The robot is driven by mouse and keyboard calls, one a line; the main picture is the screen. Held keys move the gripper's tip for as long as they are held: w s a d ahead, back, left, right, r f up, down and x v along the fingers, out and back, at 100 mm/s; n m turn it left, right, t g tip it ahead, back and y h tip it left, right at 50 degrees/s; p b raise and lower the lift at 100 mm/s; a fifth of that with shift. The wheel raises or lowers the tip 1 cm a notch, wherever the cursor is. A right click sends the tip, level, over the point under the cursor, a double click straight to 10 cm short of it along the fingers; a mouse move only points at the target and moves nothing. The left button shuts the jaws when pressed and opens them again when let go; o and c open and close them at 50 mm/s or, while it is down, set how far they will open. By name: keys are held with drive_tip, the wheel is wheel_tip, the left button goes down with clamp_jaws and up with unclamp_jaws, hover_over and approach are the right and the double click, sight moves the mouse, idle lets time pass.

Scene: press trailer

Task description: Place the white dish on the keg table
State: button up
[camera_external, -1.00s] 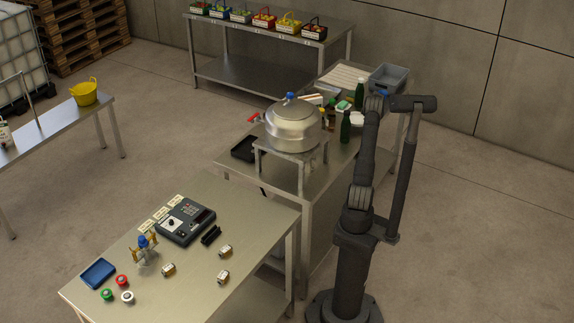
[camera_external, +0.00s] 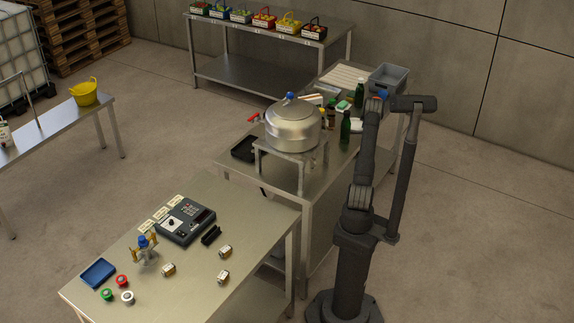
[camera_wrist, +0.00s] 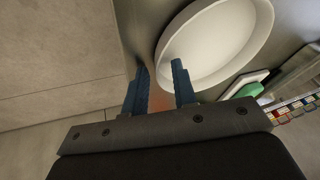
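The white dish (camera_wrist: 225,42) is a round, shallow, rimmed dish at the upper right of the wrist view. In the external view its edge (camera_external: 357,126) shows small and partly hidden behind my arm and a green bottle. My gripper (camera_wrist: 160,72) is open, with two blue fingers apart. The dish's near rim lies between the fingertips in the picture, the right finger overlapping the dish; contact cannot be told. The keg table (camera_external: 237,178) is a steel table carrying a silver keg (camera_external: 293,126) on a small stand; the dish is at its far right part.
Green bottles (camera_external: 345,127) stand close to the dish. A green block on a white tray (camera_wrist: 247,91) lies beside it. A grey bin (camera_external: 388,77) is at the far end. A black tray (camera_external: 245,149) lies left of the keg. The keg table's front corner is clear.

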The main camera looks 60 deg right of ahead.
drive_tip(key=v, duration=1.2)
drive_tip(key=shift+d, duration=0.1)
drive_tip(key=x, duration=1.2)
drive_tip(key=shift+f, duration=0.25)
wheel_tip(320, 180, up, 3)
drive_tip(key=shift+r, duration=0.7)
